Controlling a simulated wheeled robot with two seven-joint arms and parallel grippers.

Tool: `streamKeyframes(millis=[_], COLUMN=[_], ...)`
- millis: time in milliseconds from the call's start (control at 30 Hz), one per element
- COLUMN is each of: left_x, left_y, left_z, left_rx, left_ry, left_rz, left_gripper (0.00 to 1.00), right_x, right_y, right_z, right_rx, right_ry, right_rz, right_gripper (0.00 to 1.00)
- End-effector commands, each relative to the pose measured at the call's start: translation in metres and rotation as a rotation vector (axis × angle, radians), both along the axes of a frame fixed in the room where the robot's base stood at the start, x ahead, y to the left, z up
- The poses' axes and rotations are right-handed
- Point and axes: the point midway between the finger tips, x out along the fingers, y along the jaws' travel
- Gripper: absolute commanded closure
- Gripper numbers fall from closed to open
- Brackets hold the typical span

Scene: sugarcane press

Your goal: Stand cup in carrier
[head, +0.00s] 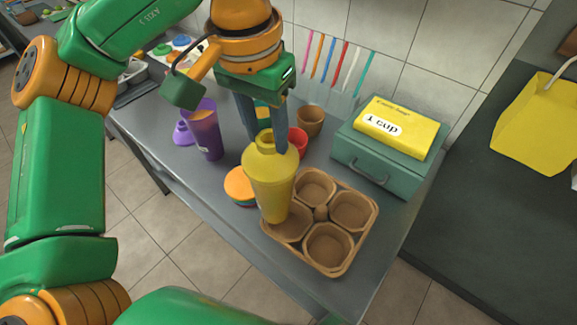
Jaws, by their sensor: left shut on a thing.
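A yellow cup with a yellow domed lid (270,180) is held by my left gripper (265,138), whose fingers are shut around its top. The cup is upright with a slight tilt, and its base overlaps the left pocket of the brown carrier (345,258). I cannot tell whether the base touches the pocket floor. The other pockets of the carrier that I can see are empty. My right gripper is not in view.
A purple cup (206,136) with a purple lid (182,134) beside it stands at the left. Stacked round lids (238,184), a red cup (298,140) and a brown cup (311,120) are nearby. A green box (378,160) bears a yellow sign (400,125). Coloured straws (330,62) stand behind.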

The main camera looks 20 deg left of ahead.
Motion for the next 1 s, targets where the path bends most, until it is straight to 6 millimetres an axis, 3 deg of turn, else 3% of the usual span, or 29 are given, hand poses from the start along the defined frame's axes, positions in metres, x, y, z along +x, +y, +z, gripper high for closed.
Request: streamKeyframes(millis=[367, 600, 967, 1000], left_x=[0.006, 0.006, 0.006, 0.006], left_y=[-0.03, -0.029, -0.029, -0.029], left_z=[-0.036, -0.064, -0.07, -0.071], left_rx=[0.002, 0.002, 0.0, 0.001], left_ry=[0.001, -0.001, -0.002, 0.0], left_rz=[-0.001, 0.002, 0.002, 0.002], left_gripper=[1.0, 1.0, 1.0, 0.53], right_x=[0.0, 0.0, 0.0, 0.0], right_y=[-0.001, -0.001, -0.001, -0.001], right_z=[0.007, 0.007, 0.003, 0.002], right_rx=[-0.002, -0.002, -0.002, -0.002], right_ry=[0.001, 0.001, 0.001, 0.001], right_rz=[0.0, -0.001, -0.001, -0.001], right_gripper=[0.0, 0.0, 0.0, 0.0])
